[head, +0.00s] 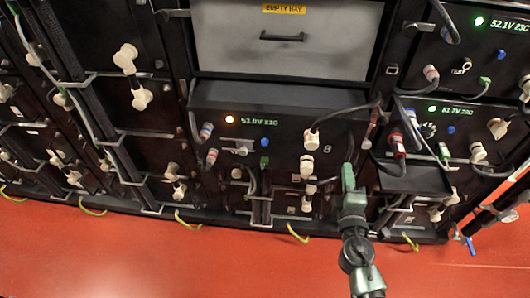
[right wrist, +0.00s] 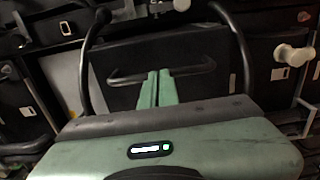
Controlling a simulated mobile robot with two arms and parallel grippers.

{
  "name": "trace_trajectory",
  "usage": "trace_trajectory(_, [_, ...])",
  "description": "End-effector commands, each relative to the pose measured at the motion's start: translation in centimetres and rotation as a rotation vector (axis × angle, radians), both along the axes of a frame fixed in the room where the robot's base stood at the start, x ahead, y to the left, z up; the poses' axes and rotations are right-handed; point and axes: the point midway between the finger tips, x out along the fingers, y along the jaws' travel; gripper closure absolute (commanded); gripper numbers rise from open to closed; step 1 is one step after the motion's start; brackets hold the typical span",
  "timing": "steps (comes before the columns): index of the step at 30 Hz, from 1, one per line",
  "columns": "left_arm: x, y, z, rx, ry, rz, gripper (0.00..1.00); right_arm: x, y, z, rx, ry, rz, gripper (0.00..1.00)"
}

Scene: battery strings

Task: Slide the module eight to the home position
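Module eight (head: 285,140) is a black box with an "8" on its face, an orange light and a readout near 53 V, 23C. Its dark top surface (head: 270,95) shows, so its front stands out from the rack. Cables and pale plugs are on its face. My right gripper (head: 349,172) is in front of the rack, below the module's right end. In the right wrist view its green fingers (right wrist: 157,88) are together, with nothing visible between them. Their tips overlap a dark bar handle (right wrist: 190,70) on a black panel; contact cannot be told. My left gripper is out of view.
A grey panel labelled EMPTY BAY (head: 285,35) is above module eight. Neighbouring modules with green lights (head: 450,115) stand at the right. A black cable (head: 345,113) arches near the module's right side. The red floor (head: 130,255) in front is mostly clear.

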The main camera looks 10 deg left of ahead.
Motion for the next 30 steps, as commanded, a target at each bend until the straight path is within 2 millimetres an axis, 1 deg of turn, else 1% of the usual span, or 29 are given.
trace_trajectory(30, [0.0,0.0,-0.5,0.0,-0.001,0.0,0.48,4.2,0.1,0.2,0.002,-0.004,-0.002,1.0])
